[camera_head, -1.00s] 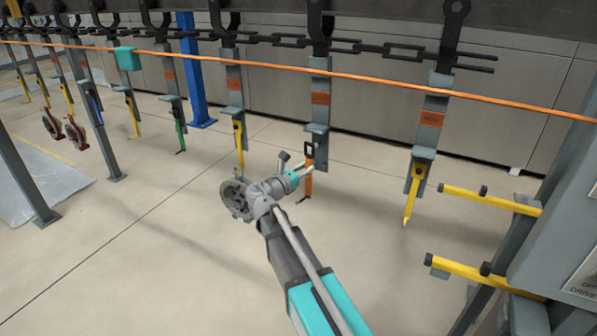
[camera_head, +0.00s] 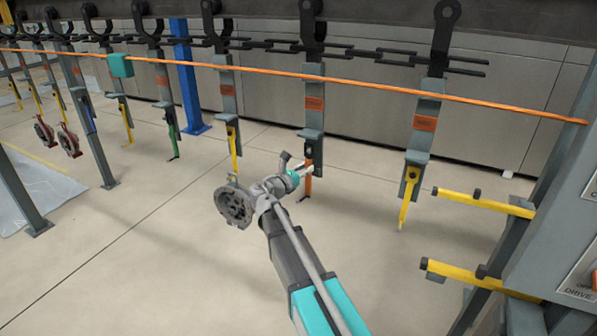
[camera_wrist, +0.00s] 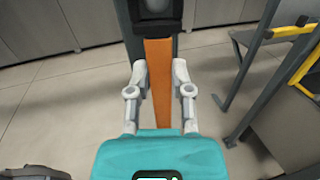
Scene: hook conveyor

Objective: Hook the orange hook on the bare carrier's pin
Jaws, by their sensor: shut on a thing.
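The orange hook (camera_head: 308,186) hangs upright below a grey carrier (camera_head: 312,117) in the middle of the head view. My gripper (camera_head: 306,170) is shut on its orange shank. In the wrist view both fingers (camera_wrist: 158,92) close on the sides of the orange strip (camera_wrist: 160,75). The hook's black eye (camera_wrist: 134,32) is at the top of that view, with a round grey pin end (camera_wrist: 155,5) showing within its frame. The eye is against the carrier's lower plate; I cannot tell how far it sits over the pin.
Neighbouring carriers hold yellow hooks (camera_head: 409,200) (camera_head: 234,148) and a green hook (camera_head: 173,142). An orange rail (camera_head: 400,88) crosses in front of the carriers. Yellow bars (camera_head: 480,203) stick out from a grey post at right. The floor below is clear.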

